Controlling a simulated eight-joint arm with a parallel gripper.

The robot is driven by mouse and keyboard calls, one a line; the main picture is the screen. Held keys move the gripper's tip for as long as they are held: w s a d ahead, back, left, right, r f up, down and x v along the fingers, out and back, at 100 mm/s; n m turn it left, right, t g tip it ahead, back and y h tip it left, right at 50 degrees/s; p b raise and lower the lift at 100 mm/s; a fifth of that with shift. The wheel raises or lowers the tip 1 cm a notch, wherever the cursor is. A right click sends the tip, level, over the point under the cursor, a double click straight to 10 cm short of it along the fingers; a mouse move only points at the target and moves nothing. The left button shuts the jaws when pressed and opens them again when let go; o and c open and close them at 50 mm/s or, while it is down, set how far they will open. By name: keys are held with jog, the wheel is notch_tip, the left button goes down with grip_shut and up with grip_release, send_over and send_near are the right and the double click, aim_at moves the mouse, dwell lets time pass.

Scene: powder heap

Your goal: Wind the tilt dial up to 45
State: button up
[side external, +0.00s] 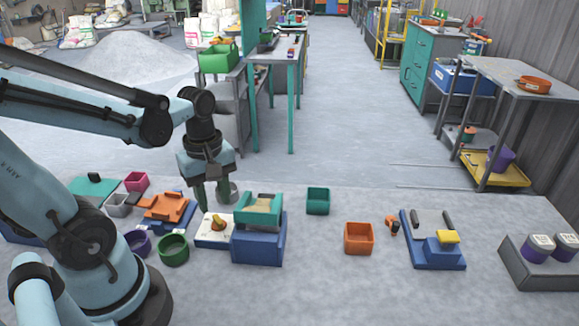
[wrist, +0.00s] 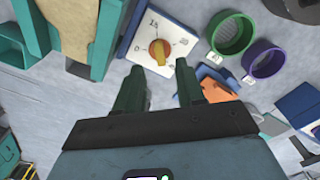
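The tilt dial is a white plate (side external: 210,240) with an orange-yellow knob (side external: 218,223), beside the blue block on the bench. In the wrist view its knob (wrist: 159,50) sits on the plate (wrist: 178,22), which has printed numbers around it; the exact reading is unclear. My gripper (side external: 212,203) hangs above and just behind the dial, pointing down. In the wrist view my gripper (wrist: 158,78) has its two green fingers apart, with nothing between them. The knob lies just beyond the fingertips, apart from them.
A teal tilting tray (side external: 248,196) stands on a blue block (side external: 258,247) right of the dial. Green (side external: 173,250) and purple (side external: 138,243) round cups and an orange fixture (side external: 165,210) stand to the left.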

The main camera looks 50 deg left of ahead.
aim_at(218, 218)
jog(key=shift+f, duration=2.3)
grip_shut()
